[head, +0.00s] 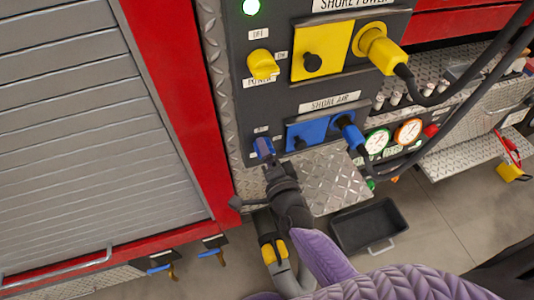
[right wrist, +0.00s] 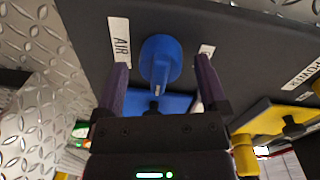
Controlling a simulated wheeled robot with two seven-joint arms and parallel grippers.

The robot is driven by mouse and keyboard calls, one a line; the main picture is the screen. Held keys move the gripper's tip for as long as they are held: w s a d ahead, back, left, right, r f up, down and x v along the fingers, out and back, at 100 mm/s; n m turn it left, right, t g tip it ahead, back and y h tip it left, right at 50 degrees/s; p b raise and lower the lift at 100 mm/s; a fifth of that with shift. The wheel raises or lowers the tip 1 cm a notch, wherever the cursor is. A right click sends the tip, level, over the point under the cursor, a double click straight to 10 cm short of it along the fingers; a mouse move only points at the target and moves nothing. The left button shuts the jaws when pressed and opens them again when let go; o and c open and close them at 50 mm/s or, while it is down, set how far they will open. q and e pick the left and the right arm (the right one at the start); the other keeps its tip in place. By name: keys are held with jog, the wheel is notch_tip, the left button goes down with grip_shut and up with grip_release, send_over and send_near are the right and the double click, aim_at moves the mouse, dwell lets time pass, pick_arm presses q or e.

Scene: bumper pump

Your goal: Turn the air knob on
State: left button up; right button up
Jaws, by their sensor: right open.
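The blue air knob (head: 263,146) sits low on the dark panel in the head view, partly covered by my right gripper (head: 269,162). In the right wrist view the blue knob (right wrist: 160,62) shows clearly, its ridge running up and down the picture. A white label reading AIR is to its left. My right gripper's two purple fingers are open, one on each side of the knob, with gaps visible between them and it. The small label by the knob in the head view is too small to read surely. My left gripper is not in view.
A yellow power knob (head: 263,65) and a lit green lamp (head: 251,7) are above. A blue shore air plug (head: 347,131) and a yellow plug (head: 380,48) with black cables are to the right. A black tray (head: 368,226) lies on the floor below.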

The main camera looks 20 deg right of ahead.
jog(key=s, duration=1)
jog(key=shift+d+r+p, duration=0.2)
jog(key=shift+r+p, duration=0.1)
jog(key=shift+p, duration=0.1)
jog(key=shift+a, duration=0.1)
